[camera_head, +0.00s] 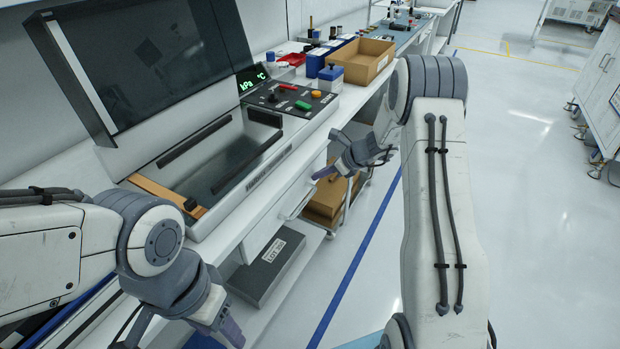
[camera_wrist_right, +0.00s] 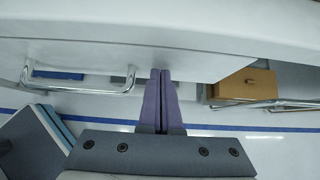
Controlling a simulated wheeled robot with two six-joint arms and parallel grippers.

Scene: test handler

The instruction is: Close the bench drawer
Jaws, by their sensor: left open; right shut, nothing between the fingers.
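The bench drawer (camera_head: 283,205) is a white front under the bench top, with a metal bar handle (camera_head: 301,203). In the right wrist view the drawer front (camera_wrist_right: 130,52) spans the upper part, with the handle (camera_wrist_right: 80,84) to the left of the fingers. I cannot tell whether a gap remains behind the front. My right gripper (camera_head: 322,173) is shut and empty, its purple fingertips (camera_wrist_right: 160,72) at or very near the drawer front, beside the handle; contact is unclear. My left gripper (camera_head: 232,334) is open and empty at the lower left, away from the drawer.
The test handler (camera_head: 225,150) with its raised lid (camera_head: 150,55) stands on the bench. A grey labelled box (camera_head: 268,262) lies on the shelf below. Cardboard boxes (camera_head: 330,200) stand beyond my right gripper. The floor (camera_head: 530,200) to the right is clear.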

